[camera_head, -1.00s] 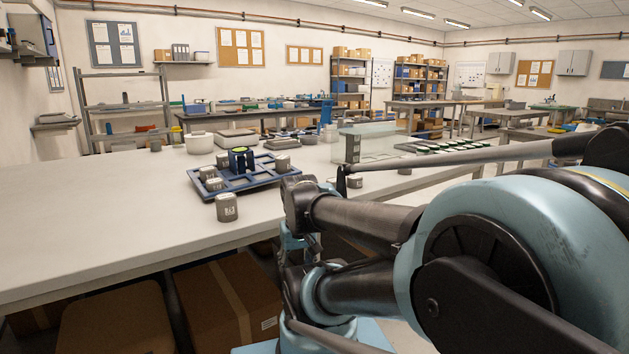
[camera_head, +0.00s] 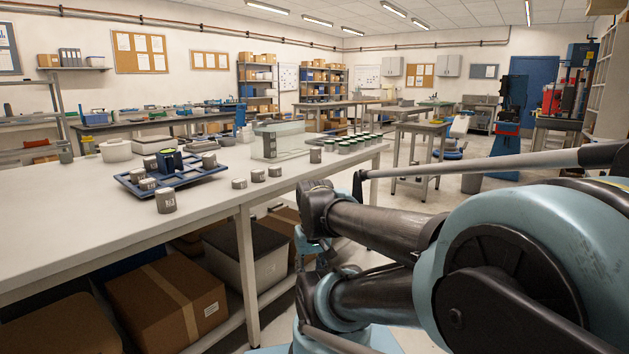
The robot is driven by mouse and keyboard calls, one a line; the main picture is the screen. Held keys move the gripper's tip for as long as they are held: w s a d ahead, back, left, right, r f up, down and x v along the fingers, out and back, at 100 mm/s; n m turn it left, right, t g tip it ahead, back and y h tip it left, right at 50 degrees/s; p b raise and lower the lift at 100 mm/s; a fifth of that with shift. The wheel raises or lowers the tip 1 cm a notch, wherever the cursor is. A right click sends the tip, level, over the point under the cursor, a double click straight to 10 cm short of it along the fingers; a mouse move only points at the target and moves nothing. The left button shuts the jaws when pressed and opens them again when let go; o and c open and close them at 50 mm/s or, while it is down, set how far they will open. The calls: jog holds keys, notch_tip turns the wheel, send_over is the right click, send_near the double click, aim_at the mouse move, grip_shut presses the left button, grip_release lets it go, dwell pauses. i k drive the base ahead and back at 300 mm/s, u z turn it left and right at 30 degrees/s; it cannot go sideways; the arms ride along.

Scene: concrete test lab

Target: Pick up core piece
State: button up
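Several small grey rounded pieces, some with a label, are on the long pale table; I cannot tell which is the core piece. One labelled grey piece (camera_head: 166,201) stands on the table in front of the blue compartment tray (camera_head: 207,178). Other grey pieces stand in the tray, one at its right side (camera_head: 209,160). A taller dark blue piece (camera_head: 169,162) with a greenish top stands mid-tray. A loose row runs right of the tray, including one grey piece (camera_head: 239,183). My folded arm fills the lower right; I see no gripper fingers.
The pale table (camera_head: 75,215) has bare surface at front left. A clear glass-like box (camera_head: 280,142) and a row of green-topped cylinders (camera_head: 344,148) stand toward its right end. A white pot (camera_head: 116,150) is behind the tray. A cardboard box (camera_head: 165,300) sits below.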

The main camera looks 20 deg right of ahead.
aim_at(274, 171)
jog(key=z, duration=0.1)
jog(key=k, duration=0.4)
jog(key=z, duration=0.95)
jog(key=i, duration=1.55)
jog(key=u, duration=0.6)
